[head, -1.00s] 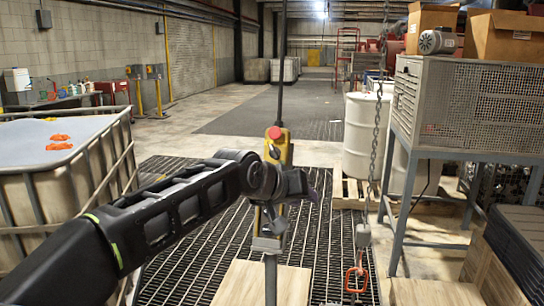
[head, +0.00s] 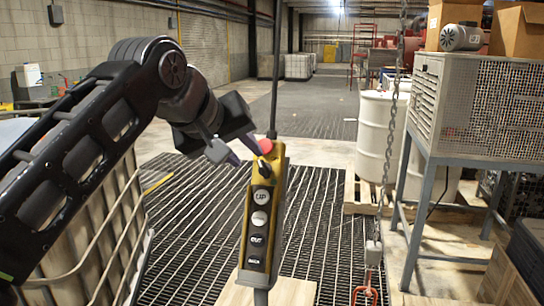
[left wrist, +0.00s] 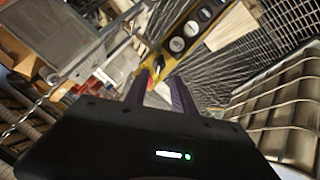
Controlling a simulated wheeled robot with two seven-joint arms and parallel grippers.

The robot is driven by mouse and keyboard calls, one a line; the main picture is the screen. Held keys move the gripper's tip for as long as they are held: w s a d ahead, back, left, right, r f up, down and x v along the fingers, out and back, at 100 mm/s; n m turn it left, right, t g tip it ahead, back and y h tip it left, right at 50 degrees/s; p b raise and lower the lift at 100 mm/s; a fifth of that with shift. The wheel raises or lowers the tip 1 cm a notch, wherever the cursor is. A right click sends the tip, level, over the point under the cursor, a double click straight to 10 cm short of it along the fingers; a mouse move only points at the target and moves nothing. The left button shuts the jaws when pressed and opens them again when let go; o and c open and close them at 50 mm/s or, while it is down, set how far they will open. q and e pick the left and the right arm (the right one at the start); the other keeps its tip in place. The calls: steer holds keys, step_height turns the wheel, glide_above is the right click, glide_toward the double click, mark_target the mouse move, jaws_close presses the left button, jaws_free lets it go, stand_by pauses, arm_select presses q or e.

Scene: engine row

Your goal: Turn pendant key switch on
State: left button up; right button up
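The yellow pendant (head: 262,215) hangs upright on its cable, its dark button face towards me, with a red knob (head: 268,146) at the top. A small dark piece, possibly the key switch (head: 264,165), sits just below the red knob; its setting is too small to tell. My left gripper (head: 245,150) is just left of the pendant's top, fingers parted and empty. In the left wrist view the two fingers (left wrist: 158,92) point at the pendant (left wrist: 182,38), with the red knob (left wrist: 141,79) near one fingertip. Contact cannot be told. My right gripper is not in view.
A caged tank (head: 95,240) stands on the left, below my left arm. A chain (head: 390,140) with a red hook (head: 366,290) hangs right of the pendant. White drums (head: 378,135) and a metal cabinet on a stand (head: 480,110) are at the right.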

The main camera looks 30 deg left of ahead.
mark_target(261, 167)
arm_select(q)
steer(key=shift+x, duration=3.95)
steer(key=shift+w+r, duration=0.1)
steer(key=shift+c, duration=0.3)
jaws_close()
